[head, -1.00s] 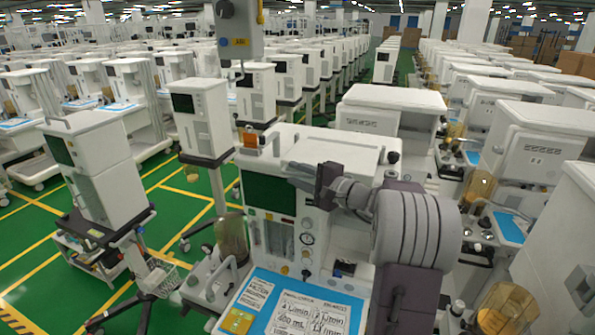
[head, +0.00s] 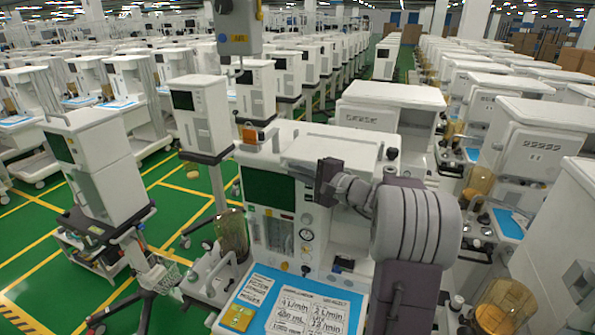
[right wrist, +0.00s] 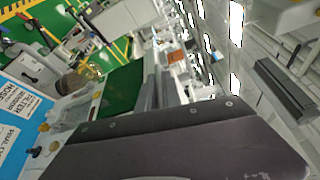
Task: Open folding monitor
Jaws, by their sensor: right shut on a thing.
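The folding monitor (head: 270,190) has a dark green screen and stands upright at the front of the nearest white anaesthesia cart (head: 347,150). In the right wrist view the green screen (right wrist: 124,88) shows beyond the dark grey part in the foreground. My right gripper (head: 314,180) is at the monitor's right edge and is shut on it. My left gripper is not in view.
Below the monitor are gauges, knobs and a blue worktop (head: 292,302) with printed labels. A clear amber canister (head: 232,235) stands to its left. Another cart (head: 98,170) stands at the left on green floor. A grey hanging box (head: 238,27) is overhead.

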